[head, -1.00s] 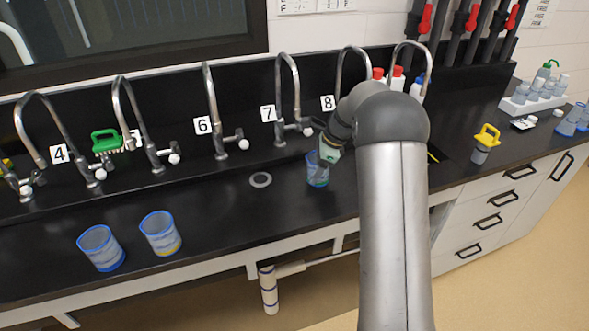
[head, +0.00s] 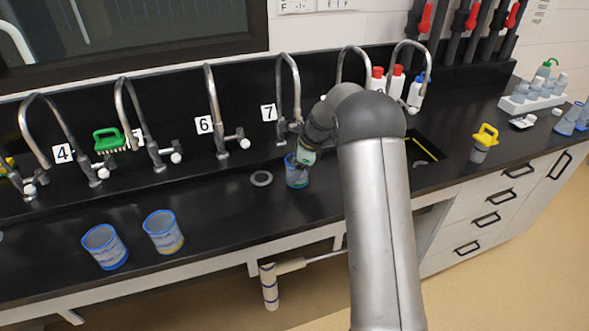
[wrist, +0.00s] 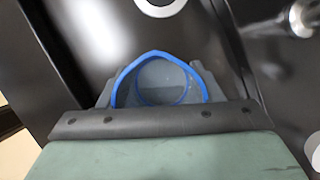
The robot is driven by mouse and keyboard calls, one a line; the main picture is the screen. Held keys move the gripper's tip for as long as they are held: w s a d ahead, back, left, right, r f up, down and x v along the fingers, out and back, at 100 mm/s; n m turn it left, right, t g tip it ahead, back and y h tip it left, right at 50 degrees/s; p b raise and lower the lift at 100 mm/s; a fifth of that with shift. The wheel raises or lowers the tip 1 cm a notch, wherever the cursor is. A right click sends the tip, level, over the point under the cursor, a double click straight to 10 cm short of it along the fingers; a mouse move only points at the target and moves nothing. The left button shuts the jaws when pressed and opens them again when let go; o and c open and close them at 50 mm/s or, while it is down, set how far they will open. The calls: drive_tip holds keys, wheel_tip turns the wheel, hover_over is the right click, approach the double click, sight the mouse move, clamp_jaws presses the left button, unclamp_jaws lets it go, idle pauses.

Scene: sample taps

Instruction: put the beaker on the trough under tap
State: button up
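A clear beaker with a blue rim and bluish lower part (head: 297,176) is held by my gripper (head: 304,158) over the black trough, in front of the tap labelled 7 (head: 291,95). In the wrist view the beaker's blue rim (wrist: 158,56) lies between the grey fingers of my gripper (wrist: 160,88), which are closed around it. The beaker looks upright. I cannot tell whether its base touches the surface. The black trough (head: 215,188) runs below the row of taps. My arm hides the number of the tap to the right.
A pale drain ring (head: 261,178) lies just left of the beaker. Two blue-rimmed beakers (head: 105,247) (head: 163,232) stand at the front left. Several curved taps (head: 211,95) line the back. A green brush (head: 109,139) is behind.

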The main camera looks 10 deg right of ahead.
drive_tip(key=shift+o, duration=0.4)
drive_tip(key=shift+r, duration=0.15)
drive_tip(key=shift+r, duration=0.15)
drive_tip(key=s+d+b, duration=0.1)
drive_tip(key=d, duration=0.3)
drive_tip(key=s+d+b, duration=0.1)
drive_tip(key=d, duration=0.3)
drive_tip(key=s+d+r, duration=0.1)
drive_tip(key=d, duration=0.3)
drive_tip(key=shift+b, duration=0.4)
drive_tip(key=s+a+r+n, duration=0.1)
drive_tip(key=s, duration=0.1)
drive_tip(key=s+a+r+n, duration=0.2)
drive_tip(key=s, duration=0.1)
drive_tip(key=s+a+r+n, duration=0.1)
drive_tip(key=s+a, duration=0.1)
drive_tip(key=shift+s+r+n+g+h, duration=0.2)
drive_tip(key=shift+r+n+g+h, duration=0.1)
drive_tip(key=shift+r+h, duration=0.1)
drive_tip(key=s+a+n+h, duration=0.1)
drive_tip(key=s+a+n, duration=0.2)
drive_tip(key=s+n, duration=0.5)
drive_tip(key=s+a+n+h, duration=0.2)
drive_tip(key=s+n, duration=0.6)
drive_tip(key=s, duration=1.3)
drive_tip(key=shift+s+a+n, duration=0.3)
drive_tip(key=shift+s+a, duration=0.05)
drive_tip(key=shift+a, duration=0.8)
drive_tip(key=shift+r, duration=0.1)
